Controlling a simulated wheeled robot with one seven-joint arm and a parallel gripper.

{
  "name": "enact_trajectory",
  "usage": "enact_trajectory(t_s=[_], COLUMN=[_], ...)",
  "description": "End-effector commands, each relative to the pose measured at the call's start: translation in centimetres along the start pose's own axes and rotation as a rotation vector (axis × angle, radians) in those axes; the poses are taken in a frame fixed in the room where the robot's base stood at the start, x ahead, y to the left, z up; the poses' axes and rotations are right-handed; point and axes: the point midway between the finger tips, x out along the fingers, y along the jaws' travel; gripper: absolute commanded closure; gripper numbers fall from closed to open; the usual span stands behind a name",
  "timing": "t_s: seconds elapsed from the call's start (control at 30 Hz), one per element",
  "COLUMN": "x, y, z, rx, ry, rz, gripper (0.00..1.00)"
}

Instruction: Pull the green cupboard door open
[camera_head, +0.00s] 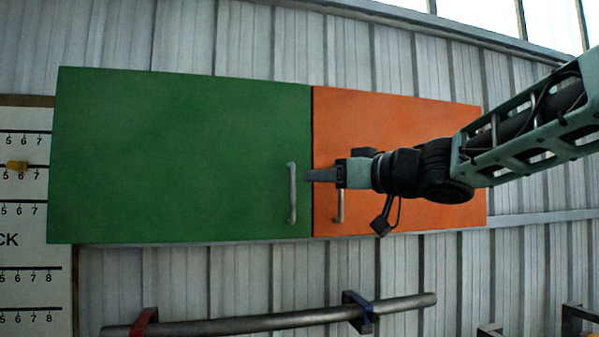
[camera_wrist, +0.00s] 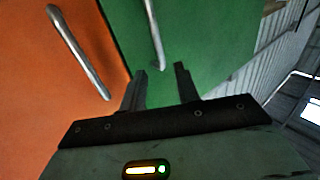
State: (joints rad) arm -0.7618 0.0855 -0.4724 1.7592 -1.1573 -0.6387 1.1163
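The green cupboard door (camera_head: 180,155) is on the left of the wall cupboard and looks shut. Its grey vertical bar handle (camera_head: 292,193) is near its right edge. My gripper (camera_head: 309,175) is just right of this handle in the head view, in front of the seam between the doors. In the wrist view my gripper (camera_wrist: 161,68) has its two fingers apart with nothing between them. The green door's handle (camera_wrist: 154,32) lies beyond the fingertips, roughly in line with the gap. Contact with the handle is not visible.
The orange door (camera_head: 420,130) with its own handle (camera_head: 340,205) is on the right, partly behind my arm. A metal pipe (camera_head: 270,322) on brackets runs below the cupboard. A board with numbers (camera_head: 22,230) hangs at the left. The wall is corrugated metal.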

Motion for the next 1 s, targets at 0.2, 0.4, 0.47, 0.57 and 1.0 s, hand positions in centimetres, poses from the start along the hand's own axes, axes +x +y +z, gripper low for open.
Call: enact_trajectory(t_s=[0.2, 0.4, 0.47, 0.57, 1.0], x=[4.3, 6.2, 6.5, 6.7, 6.7], y=[-0.1, 0.0, 0.0, 0.0, 0.0], z=[-0.1, -0.1, -0.1, 0.0, 0.0], rx=[-0.001, 0.0, 0.001, 0.001, 0.001], ry=[-0.003, -0.001, -0.001, 0.001, 0.0], rz=[-0.002, 0.0, 0.001, 0.0, 0.0], gripper=[0.68, 0.68, 0.68, 0.68, 1.0])
